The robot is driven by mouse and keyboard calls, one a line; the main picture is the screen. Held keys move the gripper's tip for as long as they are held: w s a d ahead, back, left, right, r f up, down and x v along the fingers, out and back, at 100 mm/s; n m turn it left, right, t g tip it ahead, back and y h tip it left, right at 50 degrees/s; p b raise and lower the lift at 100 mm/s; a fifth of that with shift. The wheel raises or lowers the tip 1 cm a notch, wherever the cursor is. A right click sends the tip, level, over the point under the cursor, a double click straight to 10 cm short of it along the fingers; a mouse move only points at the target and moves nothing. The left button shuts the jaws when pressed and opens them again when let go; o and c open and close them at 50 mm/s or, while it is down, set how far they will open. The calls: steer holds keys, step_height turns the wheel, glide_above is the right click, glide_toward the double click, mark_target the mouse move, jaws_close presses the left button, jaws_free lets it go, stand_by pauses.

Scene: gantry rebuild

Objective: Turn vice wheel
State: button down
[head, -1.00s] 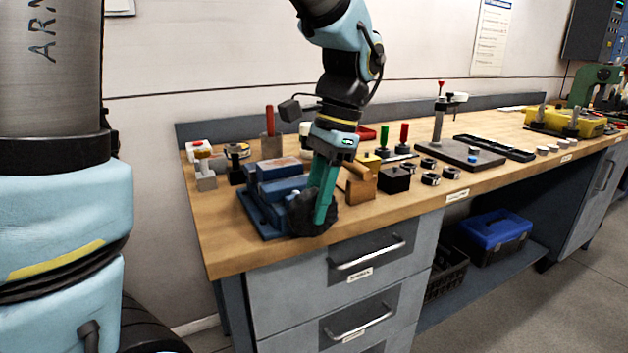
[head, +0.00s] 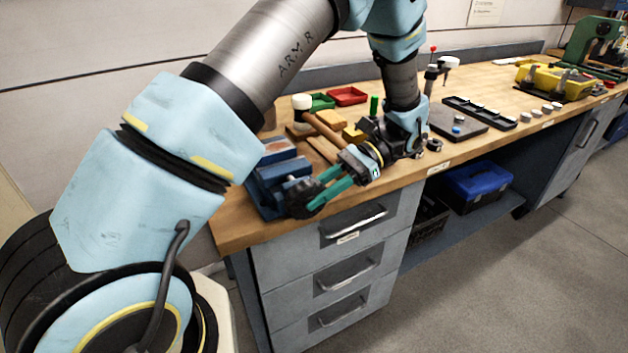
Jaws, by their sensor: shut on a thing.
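The blue vice (head: 266,182) stands at the near left corner of the wooden workbench (head: 236,233). Its black wheel (head: 300,199) faces the bench's front edge. My gripper (head: 316,198), with green fingers, comes in from the right and is shut on the black wheel. The fingers lie low and nearly level, and they hide part of the wheel. My arm reaches over the bench behind the vice and hides some of the objects there.
A mallet (head: 303,104), a red tray (head: 347,96), a green tray (head: 321,101) and a green-handled tool (head: 374,105) stand behind my gripper. A dark plate (head: 455,125) and a black tray (head: 480,112) lie to the right. Drawers (head: 349,230) are below the front edge.

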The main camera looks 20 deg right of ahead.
steer(key=y, duration=0.2)
steer(key=f+g+y, duration=0.1)
steer(key=y, duration=0.1)
steer(key=shift+d+y, duration=0.1)
steer(key=shift+y, duration=0.3)
steer(key=shift+f, duration=0.1)
stand_by(0.3)
steer(key=c, duration=0.9)
jaws_free()
steer(key=shift+d, duration=0.1)
